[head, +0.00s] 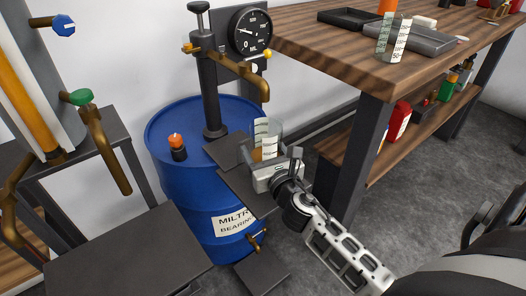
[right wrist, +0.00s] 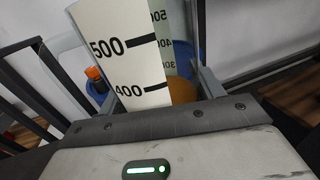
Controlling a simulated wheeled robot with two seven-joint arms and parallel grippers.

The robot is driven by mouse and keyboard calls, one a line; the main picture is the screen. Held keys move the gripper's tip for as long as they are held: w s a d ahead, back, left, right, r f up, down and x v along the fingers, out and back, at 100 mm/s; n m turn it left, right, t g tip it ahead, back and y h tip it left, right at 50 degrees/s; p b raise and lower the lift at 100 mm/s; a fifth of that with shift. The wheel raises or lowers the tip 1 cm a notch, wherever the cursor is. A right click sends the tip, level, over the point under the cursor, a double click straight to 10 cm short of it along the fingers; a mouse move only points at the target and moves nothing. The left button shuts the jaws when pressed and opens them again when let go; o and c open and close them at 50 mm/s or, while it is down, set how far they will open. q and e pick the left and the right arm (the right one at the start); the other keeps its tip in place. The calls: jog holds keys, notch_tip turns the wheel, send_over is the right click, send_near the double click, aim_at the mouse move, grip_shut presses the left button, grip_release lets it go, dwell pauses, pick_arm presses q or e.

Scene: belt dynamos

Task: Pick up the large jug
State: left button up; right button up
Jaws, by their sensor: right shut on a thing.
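The large jug (head: 262,132) is clear, with white scale strips and something amber in its lower part. It stands upright by the dark platform in front of the blue barrel, below the brass spout. My right gripper (head: 276,168) is shut on the jug from the near right side. In the right wrist view the jug (right wrist: 130,60) sits between the fingers (right wrist: 140,85), with the marks 500 and 400 facing me. The jug's base is hidden behind my gripper in the head view. My left gripper is in neither view.
A blue barrel (head: 178,185) carries a hand pump (head: 212,90) with a brass spout (head: 245,75) and a small orange-capped bottle (head: 177,146). A dark table (head: 130,255) stands at the lower left.

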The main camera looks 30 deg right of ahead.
notch_tip(320, 180, up, 2)
jog(key=shift+r+p, duration=0.25)
jog(key=shift+p, duration=0.3)
pick_arm(q)
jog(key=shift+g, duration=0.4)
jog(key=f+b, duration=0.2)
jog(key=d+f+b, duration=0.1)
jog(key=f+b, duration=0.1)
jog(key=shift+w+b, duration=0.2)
jog(key=shift+b, duration=0.15)
pick_arm(e)
jog(key=s+a, duration=0.3)
jog(key=s, duration=1.4)
jog(key=shift+s+a+f, duration=0.2)
jog(key=shift+s+f, duration=0.05)
jog(key=shift+s, duration=0.1)
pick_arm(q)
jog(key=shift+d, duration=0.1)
